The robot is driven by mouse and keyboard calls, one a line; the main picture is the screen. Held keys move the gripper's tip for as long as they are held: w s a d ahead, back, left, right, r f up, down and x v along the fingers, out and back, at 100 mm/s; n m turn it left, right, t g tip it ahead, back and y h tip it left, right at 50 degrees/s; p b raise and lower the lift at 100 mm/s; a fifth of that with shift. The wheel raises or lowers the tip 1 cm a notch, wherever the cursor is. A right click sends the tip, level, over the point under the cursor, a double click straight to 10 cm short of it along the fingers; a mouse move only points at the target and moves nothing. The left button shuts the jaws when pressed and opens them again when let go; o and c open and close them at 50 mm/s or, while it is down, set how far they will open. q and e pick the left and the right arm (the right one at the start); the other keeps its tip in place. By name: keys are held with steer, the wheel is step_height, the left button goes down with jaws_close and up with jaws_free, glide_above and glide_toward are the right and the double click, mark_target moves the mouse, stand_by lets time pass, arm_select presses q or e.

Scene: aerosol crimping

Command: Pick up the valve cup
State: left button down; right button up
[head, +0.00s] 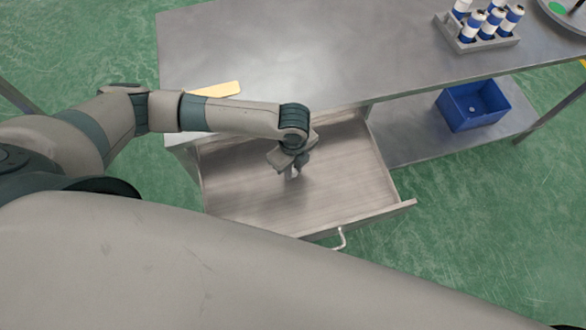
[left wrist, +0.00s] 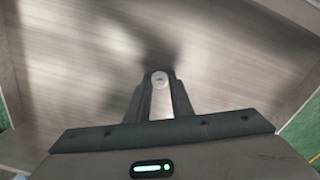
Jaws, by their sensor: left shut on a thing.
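The valve cup (left wrist: 159,78) shows in the left wrist view as a small pale round piece between the fingertips. My left gripper (head: 292,175) is over the open drawer (head: 340,185), its fingers pointing down. In the left wrist view my left gripper (left wrist: 160,90) is shut on the valve cup. In the head view the cup is too small and too covered by the gripper to make out clearly. A dark shadow lies on the drawer floor under the fingers. My right gripper is not in view.
The drawer is pulled out from the steel table (head: 300,50), with its handle (head: 341,240) at the front. A rack of cans (head: 480,40) and a round plate (head: 565,12) stand at the back right. A blue bin (head: 473,105) sits on the lower shelf. A yellow piece (head: 216,90) lies at the table's front edge.

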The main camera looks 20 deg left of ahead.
arm_select(q)
steer(key=shift+r, duration=0.45)
steer(key=r, duration=0.1)
steer(key=r+b, duration=0.2)
steer(key=shift+w+d+r, duration=0.1)
steer(key=shift+w+d, duration=0.15)
steer(key=shift+d, duration=0.15)
steer(key=w+d+r+b, duration=0.3)
steer(key=w+d+r, duration=0.3)
steer(key=d, duration=0.2)
steer(key=shift+w+d+r+b, duration=0.25)
steer(key=shift+d+r+b, duration=0.1)
steer(key=shift+r, duration=0.05)
steer(key=shift+a, duration=0.1)
steer(key=n, duration=1.2)
glide_toward(296, 171)
steer(key=w+r, duration=0.1)
steer(key=w, duration=0.2)
steer(key=s+a+n+b, duration=0.1)
steer(key=s+a+n, duration=0.4)
steer(key=a+n, duration=0.3)
steer(key=n, duration=0.4)
steer(key=shift+s+a, duration=0.15)
